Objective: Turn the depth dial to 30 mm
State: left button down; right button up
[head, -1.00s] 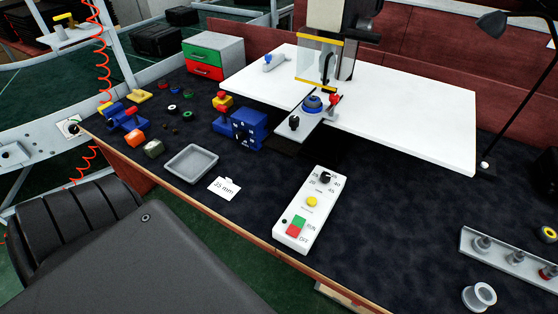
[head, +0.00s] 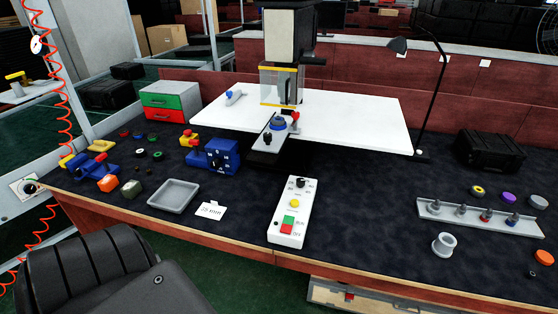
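A white control box (head: 281,229) lies near the front middle of the bench. A black dial (head: 300,183) is at its far end with small printed numbers around it; its pointer is too small to read. Below the dial are a yellow button (head: 294,204), a green button (head: 289,219) and a red one (head: 286,229). A white card (head: 211,210) with a printed mm value lies left of the box; its number is hard to read now. Neither of my grippers is in view.
A machine (head: 283,50) with a white table (head: 360,122) stands behind the box. A grey tray (head: 173,208) and a blue unit (head: 226,154) are to the left. A rack (head: 450,217) and a grey spool (head: 443,244) are at right. Bench around the box is clear.

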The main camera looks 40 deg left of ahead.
aim_at(301, 183)
jog(key=z, duration=0.25)
jog(key=k, duration=0.5)
jog(key=u, duration=0.7)
jog(key=i, duration=0.8)
jog(key=u, duration=0.55)
